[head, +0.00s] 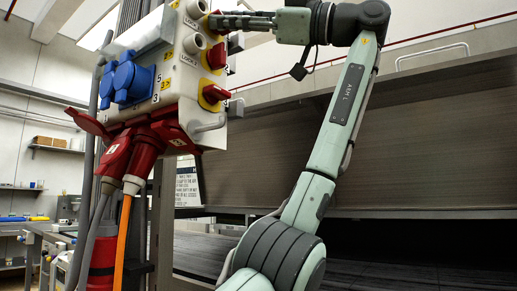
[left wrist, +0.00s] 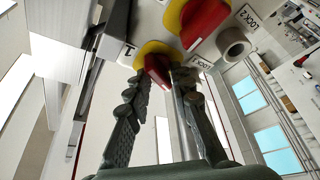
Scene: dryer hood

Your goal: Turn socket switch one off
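Socket switch one is a red knob on a yellow plate, beside the number 1, in the left wrist view (left wrist: 158,68). It also shows at the top of the socket box in the head view (head: 216,20), partly hidden by my fingers. My left gripper (head: 222,22) reaches it from the right. In the left wrist view my left gripper's (left wrist: 164,82) two dark fingers stand on either side of the knob, tips close to it. Whether they press on it cannot be told. My right gripper is not in view.
Red switch two (head: 216,56) and switch three (head: 215,95) sit below on the box. Blue sockets (head: 132,82) are on its left, red plugs with cables (head: 145,150) below. A grey bar (left wrist: 187,125) passes between my fingers in the wrist view. A large dark hood (head: 430,140) stands behind.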

